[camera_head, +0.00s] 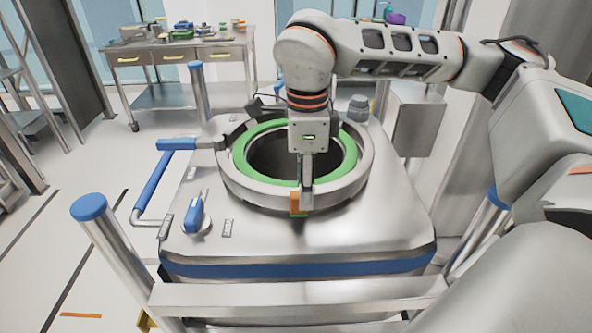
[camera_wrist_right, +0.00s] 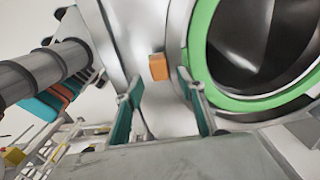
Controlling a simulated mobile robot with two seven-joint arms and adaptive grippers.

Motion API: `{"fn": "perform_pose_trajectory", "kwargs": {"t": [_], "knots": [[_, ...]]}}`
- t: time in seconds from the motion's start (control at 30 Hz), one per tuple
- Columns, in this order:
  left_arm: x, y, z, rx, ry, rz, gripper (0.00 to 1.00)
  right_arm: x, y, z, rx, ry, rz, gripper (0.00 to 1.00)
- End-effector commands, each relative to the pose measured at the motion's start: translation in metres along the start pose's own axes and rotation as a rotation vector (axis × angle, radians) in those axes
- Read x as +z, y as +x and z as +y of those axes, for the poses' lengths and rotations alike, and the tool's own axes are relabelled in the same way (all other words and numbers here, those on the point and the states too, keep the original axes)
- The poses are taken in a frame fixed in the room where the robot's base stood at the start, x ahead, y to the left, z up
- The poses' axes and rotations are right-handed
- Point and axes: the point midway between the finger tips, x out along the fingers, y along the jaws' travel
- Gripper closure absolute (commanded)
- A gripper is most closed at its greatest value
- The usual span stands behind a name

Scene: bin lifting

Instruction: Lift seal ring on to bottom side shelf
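The green seal ring (camera_head: 243,157) lies around the round opening of the metal bin (camera_head: 330,240). An orange tab (camera_head: 297,203) is at the ring's front edge. My right gripper (camera_head: 304,204) reaches down over the front of the opening, with its fingers beside the tab. In the right wrist view its two teal-padded fingers (camera_wrist_right: 159,80) are apart with nothing between them. There the orange tab (camera_wrist_right: 158,67) shows just past and between the fingertips, and the green ring (camera_wrist_right: 240,104) is to the right. I cannot tell whether the fingers touch the tab. My left gripper is not in view.
A metal side table (camera_head: 190,48) with drawers, tools on top and a lower shelf (camera_head: 165,97) stands at the back left. Blue-capped posts (camera_head: 88,207) and a front rail (camera_head: 300,294) surround the bin. A blue handle (camera_head: 176,144) is left of the opening.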

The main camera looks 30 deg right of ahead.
Motion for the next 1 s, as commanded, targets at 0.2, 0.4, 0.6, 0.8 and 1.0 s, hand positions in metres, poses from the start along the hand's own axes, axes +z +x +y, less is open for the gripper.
{"fn": "perform_pose_trajectory", "kwargs": {"t": [0.2, 0.4, 0.6, 0.8, 1.0], "knots": [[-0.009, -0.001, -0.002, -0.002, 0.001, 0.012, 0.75, -0.001, 0.025, 0.001, 0.002, -0.001, 0.001, 0.61], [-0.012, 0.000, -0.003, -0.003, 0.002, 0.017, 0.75, 0.000, 0.028, 0.001, 0.001, 0.000, 0.000, 0.61], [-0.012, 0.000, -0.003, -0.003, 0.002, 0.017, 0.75, 0.000, 0.028, 0.001, 0.001, 0.000, 0.000, 0.95], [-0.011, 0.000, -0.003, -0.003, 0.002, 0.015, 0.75, 0.000, 0.027, 0.000, 0.000, 0.000, 0.000, 1.00], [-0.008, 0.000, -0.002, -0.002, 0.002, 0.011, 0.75, 0.000, 0.026, 0.000, 0.000, 0.000, -0.001, 1.00]]}}
